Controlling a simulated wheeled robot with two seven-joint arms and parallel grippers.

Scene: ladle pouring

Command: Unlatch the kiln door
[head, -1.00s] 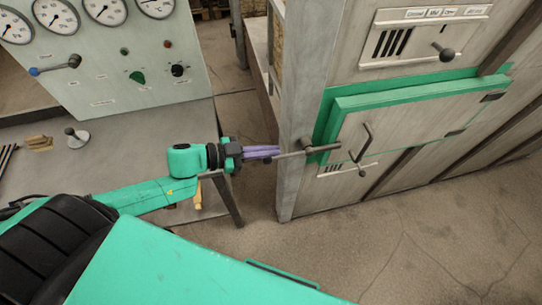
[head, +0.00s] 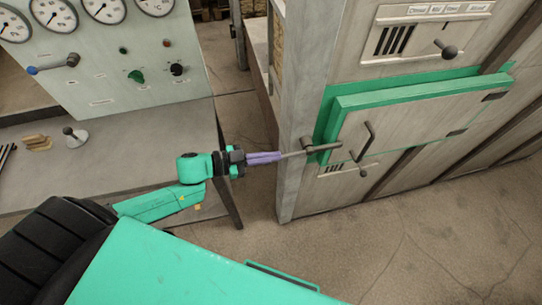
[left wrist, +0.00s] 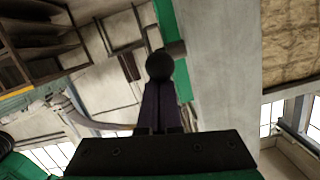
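The kiln door (head: 400,115) is a pale panel with a green frame, closed against the kiln front at the right of the head view. A grey latch lever (head: 294,154) juts out to the left from a thick pivot (head: 324,145) at the door's left edge. My left gripper (head: 278,157) has its purple fingers close together on the lever's outer part, seemingly shut on it. In the left wrist view a dark round knob (left wrist: 160,65) covers the fingertips of my left gripper (left wrist: 160,85). My right gripper is not in view.
A bent door handle (head: 367,140) stands out from the door. A slider knob (head: 449,53) is above it and a smaller vent is below. A grey bench (head: 120,150) with a gauge panel (head: 110,75) stands at the left. The floor before the kiln is clear.

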